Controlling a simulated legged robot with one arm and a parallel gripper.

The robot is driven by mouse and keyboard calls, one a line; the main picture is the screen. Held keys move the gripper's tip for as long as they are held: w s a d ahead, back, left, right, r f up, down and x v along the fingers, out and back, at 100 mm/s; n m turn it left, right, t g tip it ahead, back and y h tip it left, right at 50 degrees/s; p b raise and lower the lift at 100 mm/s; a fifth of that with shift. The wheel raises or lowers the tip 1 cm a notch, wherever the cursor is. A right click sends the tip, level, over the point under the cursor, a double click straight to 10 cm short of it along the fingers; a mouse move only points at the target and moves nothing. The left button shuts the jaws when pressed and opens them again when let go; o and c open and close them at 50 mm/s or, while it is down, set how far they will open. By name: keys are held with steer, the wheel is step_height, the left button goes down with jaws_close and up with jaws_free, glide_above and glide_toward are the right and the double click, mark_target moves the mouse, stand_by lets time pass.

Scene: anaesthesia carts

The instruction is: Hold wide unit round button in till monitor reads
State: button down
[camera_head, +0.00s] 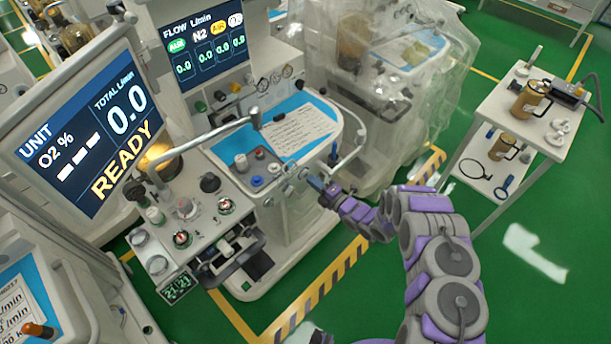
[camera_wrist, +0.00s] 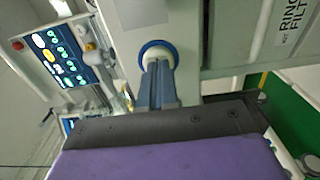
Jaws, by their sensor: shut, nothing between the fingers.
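The wide unit (camera_head: 285,230) is a pale machine with a blue-lined worktop. Its tilted monitor (camera_head: 85,125) reads UNIT, O2 % with dashes, TOTAL L/min 0.0 and READY in yellow. In the wrist view a round button with a blue ring (camera_wrist: 158,47) is on the pale panel. My gripper (camera_head: 312,181) is at the unit's front right side, below the worktop edge. Its shut, empty fingers also show in the wrist view (camera_wrist: 158,72), with the tips over the button's lower part. I cannot tell whether they touch or press it; the fingers hide part of it.
A second screen (camera_head: 205,50) shows FLOW L/min with 0.0 values. A metal arm (camera_head: 205,135) crosses above the worktop. A plastic-covered machine (camera_head: 390,90) stands behind, and a white cart (camera_head: 530,110) with canisters stands right. Green floor is open at the lower right.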

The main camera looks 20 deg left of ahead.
steer(key=shift+w+a, duration=0.25)
steer(key=shift+a, duration=0.45)
stand_by(1.7)
steer(key=shift+d, duration=0.15)
steer(key=b+v, duration=0.3)
steer(key=v, duration=0.4)
steer(key=shift+d, duration=0.4)
steer(key=shift+s, duration=0.15)
stand_by(0.5)
